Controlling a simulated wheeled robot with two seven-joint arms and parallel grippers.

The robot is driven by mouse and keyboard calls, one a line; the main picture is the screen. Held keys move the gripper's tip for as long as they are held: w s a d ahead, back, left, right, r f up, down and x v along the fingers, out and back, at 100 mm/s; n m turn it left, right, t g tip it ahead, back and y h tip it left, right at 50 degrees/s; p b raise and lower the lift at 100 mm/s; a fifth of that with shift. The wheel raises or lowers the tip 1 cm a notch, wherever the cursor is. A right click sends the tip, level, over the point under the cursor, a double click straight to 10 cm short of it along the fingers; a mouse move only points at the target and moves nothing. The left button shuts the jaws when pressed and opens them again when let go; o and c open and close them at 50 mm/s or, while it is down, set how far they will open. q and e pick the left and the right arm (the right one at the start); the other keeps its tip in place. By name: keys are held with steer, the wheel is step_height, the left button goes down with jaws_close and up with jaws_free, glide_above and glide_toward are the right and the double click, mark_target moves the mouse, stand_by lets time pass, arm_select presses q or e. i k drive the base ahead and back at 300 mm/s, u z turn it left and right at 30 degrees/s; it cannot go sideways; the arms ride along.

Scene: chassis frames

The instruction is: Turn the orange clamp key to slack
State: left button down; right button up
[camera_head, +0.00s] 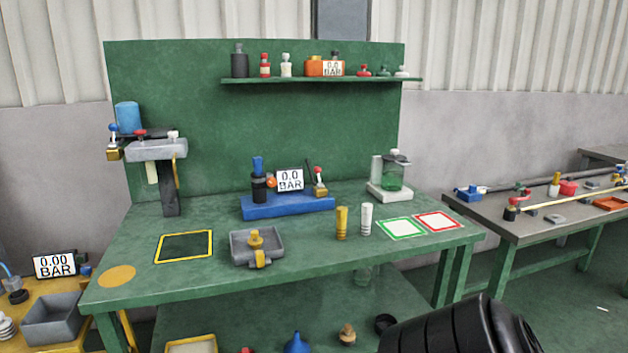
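Neither gripper shows. A black ribbed arm part of mine fills the bottom right, well apart from the blue base.
A shelf (320,82) crosses the back panel. A second bench is at right.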

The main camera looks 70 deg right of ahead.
mark_target(272, 182)
steer(key=z, duration=1)
steer(key=i, duration=0.85)
steer(key=z, duration=0.85)
